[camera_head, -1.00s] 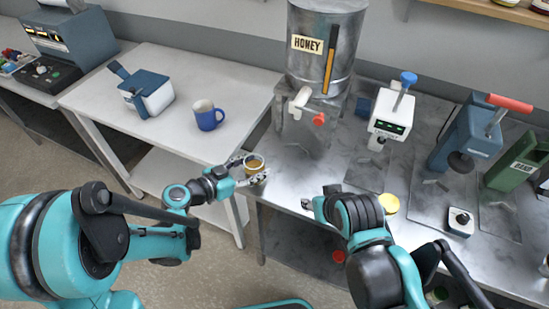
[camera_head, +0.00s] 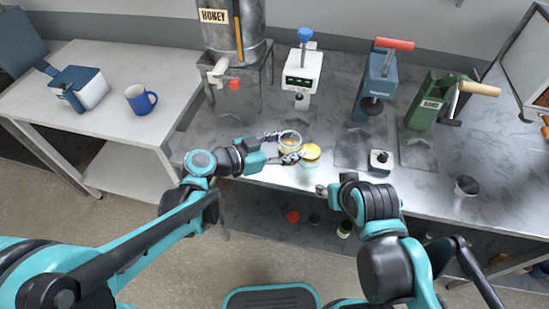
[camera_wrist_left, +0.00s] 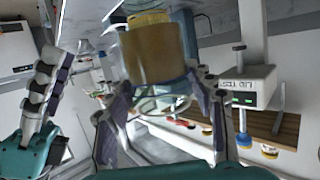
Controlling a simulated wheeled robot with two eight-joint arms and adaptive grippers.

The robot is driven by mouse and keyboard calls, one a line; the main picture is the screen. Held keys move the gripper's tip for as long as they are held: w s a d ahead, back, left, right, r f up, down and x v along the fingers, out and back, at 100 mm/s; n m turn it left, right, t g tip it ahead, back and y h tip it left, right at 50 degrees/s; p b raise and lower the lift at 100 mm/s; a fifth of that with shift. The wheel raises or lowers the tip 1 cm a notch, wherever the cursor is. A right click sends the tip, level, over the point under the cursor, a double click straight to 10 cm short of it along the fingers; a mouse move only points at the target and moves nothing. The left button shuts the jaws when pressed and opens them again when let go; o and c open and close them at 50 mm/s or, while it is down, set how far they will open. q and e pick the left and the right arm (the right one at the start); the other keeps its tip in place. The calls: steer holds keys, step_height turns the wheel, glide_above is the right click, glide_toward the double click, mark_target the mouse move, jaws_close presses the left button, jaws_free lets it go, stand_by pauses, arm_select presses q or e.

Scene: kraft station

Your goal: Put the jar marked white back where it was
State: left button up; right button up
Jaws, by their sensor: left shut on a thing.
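In the left wrist view the jar (camera_wrist_left: 152,55) fills the space between the fingers. No white mark can be read on it.
A honey tank (camera_head: 232,35) with a spigot stands behind. A white device (camera_head: 302,75), a blue press (camera_head: 375,85) and a green grinder (camera_head: 432,100) line the counter. A small white button box (camera_head: 381,161) is right. Coloured round tops (camera_head: 293,216) show on the lower shelf.

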arm_select(q)
steer(key=w+a+f+b, duration=0.1)
steer(key=w+a+f, duration=0.1)
steer(key=w+a+f+b, duration=0.1)
steer(key=w+a+f, duration=0.1)
steer(key=w+a, duration=0.1)
steer(key=w+a+f+b, duration=0.2)
steer(key=w+a, duration=0.1)
steer(key=shift+f, duration=0.35)
step_height(320, 180, down, 4)
steer(key=shift+f+b, duration=0.1)
steer(key=shift+b, duration=1.15)
steer(key=o, duration=1.1)
steer(key=shift+f, duration=0.1)
steer(key=shift+c, duration=0.2)
steer(key=o, duration=0.4)
